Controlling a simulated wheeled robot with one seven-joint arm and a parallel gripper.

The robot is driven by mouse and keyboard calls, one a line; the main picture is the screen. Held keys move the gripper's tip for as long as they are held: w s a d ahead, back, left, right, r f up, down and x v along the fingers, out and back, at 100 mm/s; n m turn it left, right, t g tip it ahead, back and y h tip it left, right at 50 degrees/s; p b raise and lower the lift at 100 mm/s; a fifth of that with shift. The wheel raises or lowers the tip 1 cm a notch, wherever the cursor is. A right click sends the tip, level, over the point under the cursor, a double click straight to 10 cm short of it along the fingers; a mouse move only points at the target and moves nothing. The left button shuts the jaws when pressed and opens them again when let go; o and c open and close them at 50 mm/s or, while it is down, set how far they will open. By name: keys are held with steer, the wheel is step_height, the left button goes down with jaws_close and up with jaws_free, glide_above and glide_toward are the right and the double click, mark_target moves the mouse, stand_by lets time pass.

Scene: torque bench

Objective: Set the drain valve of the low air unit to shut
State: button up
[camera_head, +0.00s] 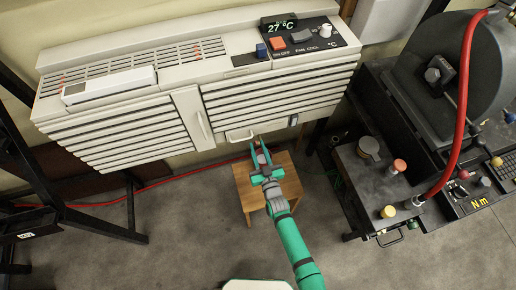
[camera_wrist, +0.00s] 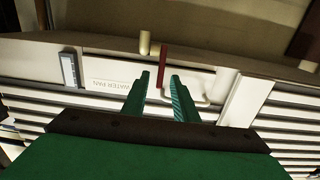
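The low air unit (camera_head: 187,118) is a long cream cabinet with louvred slats, at the upper left of the head view. In the wrist view its underside edge carries a pale brass stub (camera_wrist: 145,42) and a narrow red lever (camera_wrist: 163,62), which appear to be the drain valve. My gripper (camera_head: 262,148) is open, reaching to the unit's lower front edge. In the wrist view my gripper's fingertips (camera_wrist: 158,76) stand either side of the red lever's near end, with gaps on both sides. In the head view the valve cannot be made out.
A panel marked WATER PAN (camera_wrist: 110,83) and a white handle (camera_wrist: 192,98) are close to the fingers. A small wooden stool (camera_head: 286,180) stands below my gripper. A dark bench with a red hose (camera_head: 463,110) stands at right.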

jaws_close()
steer(key=shift+w+r, duration=0.1)
steer(key=shift+r, duration=0.05)
steer(key=shift+w+a+r+g+h, duration=0.15)
steer(key=shift+w+r+g+h, duration=0.15)
steer(key=shift+g, duration=0.5)
steer(key=shift+w+a+r+g+h, duration=0.15)
steer(key=shift+w+g+h, duration=0.15)
steer(key=shift+g, duration=0.5)
steer(key=shift+w+a+r+g+h, duration=0.15)
steer(key=shift+w+r+g+h, duration=0.2)
steer(key=shift+g, duration=0.45)
steer(key=shift+f, duration=0.15)
jaws_free()
